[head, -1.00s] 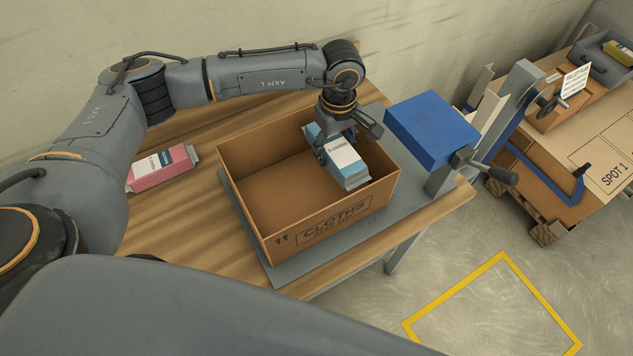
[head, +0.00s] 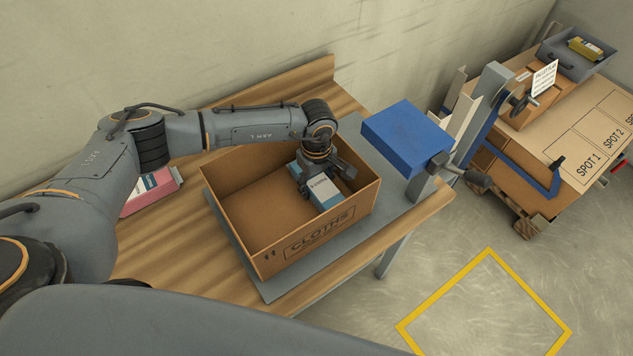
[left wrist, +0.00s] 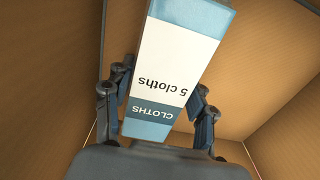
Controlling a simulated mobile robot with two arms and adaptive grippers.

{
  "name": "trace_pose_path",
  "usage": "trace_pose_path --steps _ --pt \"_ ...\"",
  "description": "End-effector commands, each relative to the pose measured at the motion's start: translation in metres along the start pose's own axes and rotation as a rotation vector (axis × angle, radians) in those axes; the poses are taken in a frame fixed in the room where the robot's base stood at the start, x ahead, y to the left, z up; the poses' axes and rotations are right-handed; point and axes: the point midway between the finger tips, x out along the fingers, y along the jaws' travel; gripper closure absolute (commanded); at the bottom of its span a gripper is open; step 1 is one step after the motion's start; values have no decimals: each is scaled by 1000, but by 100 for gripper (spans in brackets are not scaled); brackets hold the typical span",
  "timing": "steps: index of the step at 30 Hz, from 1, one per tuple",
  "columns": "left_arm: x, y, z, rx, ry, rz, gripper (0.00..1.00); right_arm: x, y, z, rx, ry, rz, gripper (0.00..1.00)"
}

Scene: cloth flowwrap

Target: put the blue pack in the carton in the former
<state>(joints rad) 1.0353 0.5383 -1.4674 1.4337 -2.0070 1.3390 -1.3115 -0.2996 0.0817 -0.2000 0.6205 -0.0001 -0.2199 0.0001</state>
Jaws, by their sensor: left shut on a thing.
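The blue pack (head: 323,193), white and blue with "5 cloths" printing, is held inside the open brown carton (head: 345,223), toward its right side. My left gripper (head: 322,178) is shut on it from above, and the pack's upper part is below the carton's rim. In the left wrist view the pack (left wrist: 175,55) lies between the two fingers (left wrist: 162,85), with brown carton walls around it. Whether the pack touches the floor of the carton cannot be told. The carton sits on a grey plate (head: 392,195) on the wooden table. My right gripper is not in view.
A pink pack (head: 150,194) lies on the table left of the carton, partly behind my arm. A blue block (head: 407,137) on a grey post with a crank stands right of the carton.

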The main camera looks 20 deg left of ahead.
Motion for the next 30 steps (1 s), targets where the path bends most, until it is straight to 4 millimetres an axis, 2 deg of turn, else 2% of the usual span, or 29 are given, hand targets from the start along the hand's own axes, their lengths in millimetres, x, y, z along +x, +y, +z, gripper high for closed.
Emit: trace_pose_path --steps 1,3,4,17,20,30 --pt "1 0 0 0 0 0 38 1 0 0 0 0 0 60" --pt "0 0 0 0 0 0 24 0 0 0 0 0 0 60" --pt "0 0 0 0 0 0 22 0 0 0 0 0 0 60" --pt "-6 1 0 0 0 2 22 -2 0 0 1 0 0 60" --pt "-22 1 0 1 0 4 22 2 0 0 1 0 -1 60" --pt "-93 0 -1 0 2 3 22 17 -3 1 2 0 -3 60"
